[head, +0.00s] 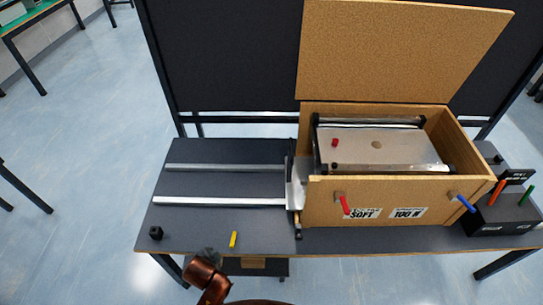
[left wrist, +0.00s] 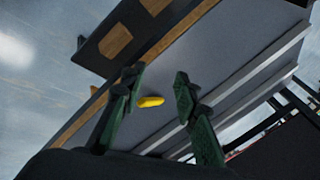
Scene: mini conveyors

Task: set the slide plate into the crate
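The open wooden crate (head: 322,205) stands at the right of the dark table in the head view. A flat silver plate (head: 390,150), which I take to be the slide plate, lies inside it between dark end bars. I cannot tell whether it is loose or part of a frame. A pale upright piece (head: 297,190) stands at the crate's left side. My left gripper (head: 209,255) is low at the table's front edge, away from the crate. In the left wrist view its fingers (left wrist: 157,79) are apart and empty, with a yellow piece (left wrist: 151,101) showing between them. My right gripper is out of view.
Two metal rails (head: 220,202) run along the table's left half. The yellow piece (head: 233,239) and a black knob (head: 156,233) lie near the front edge. A black block with coloured pegs (head: 505,215) stands right of the crate. A raised board (head: 400,50) stands behind.

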